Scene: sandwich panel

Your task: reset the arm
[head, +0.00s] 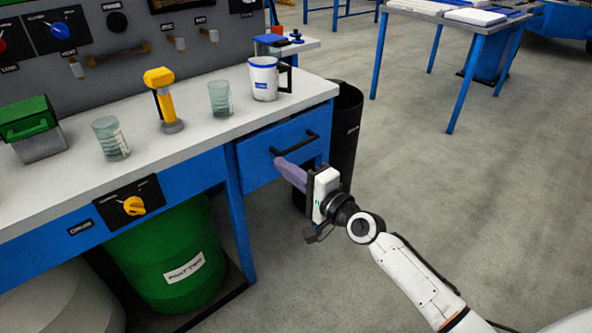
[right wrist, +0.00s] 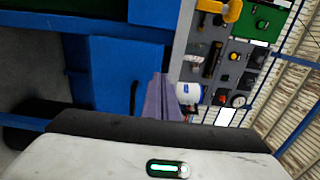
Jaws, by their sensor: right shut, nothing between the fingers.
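My right gripper (head: 288,172) is shut and empty, its purple fingers together. In the head view it is in front of the blue drawer (head: 262,155), near the right end of the bench. The fingers overlap the area just below the black drawer handle (head: 297,143); I cannot tell whether they touch anything. In the right wrist view the shut fingers (right wrist: 160,98) point toward the bench, with the drawer front (right wrist: 112,75) to their left and the white cup (right wrist: 190,93) to their right. My left gripper is not in view.
The bench top (head: 190,135) holds a yellow-handled tool (head: 163,98), clear beakers (head: 110,138) and the white cup. A black bin (head: 345,130) stands just behind my right gripper. A green barrel (head: 170,255) is under the bench. The floor (head: 470,190) to the right is open.

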